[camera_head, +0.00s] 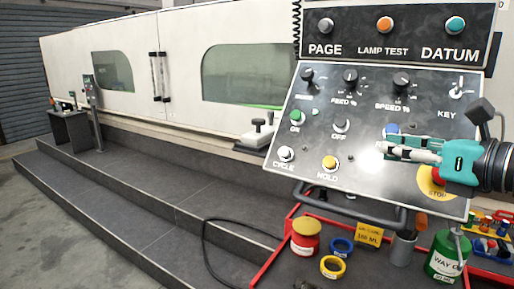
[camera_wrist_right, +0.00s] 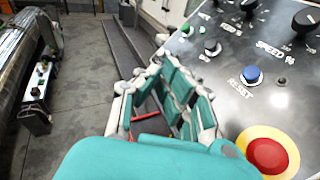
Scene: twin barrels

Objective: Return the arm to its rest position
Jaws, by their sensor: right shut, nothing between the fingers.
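My right gripper (camera_head: 386,150) comes in from the right in the head view, teal with pale fingers pointing left. It is shut and empty in front of the sloped control panel (camera_head: 318,122), below the blue button (camera_head: 390,129) and beside the red stop button (camera_head: 438,179), which it partly covers. In the right wrist view the gripper (camera_wrist_right: 157,65) reaches past the panel's left edge, with the blue RESET button (camera_wrist_right: 251,75) and red stop button (camera_wrist_right: 268,154) to its right. No contact with the panel is clear. My left gripper is not in view.
A long white machine (camera_head: 180,60) and dark steps (camera_head: 150,205) lie left. The grey floor (camera_head: 50,235) is clear.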

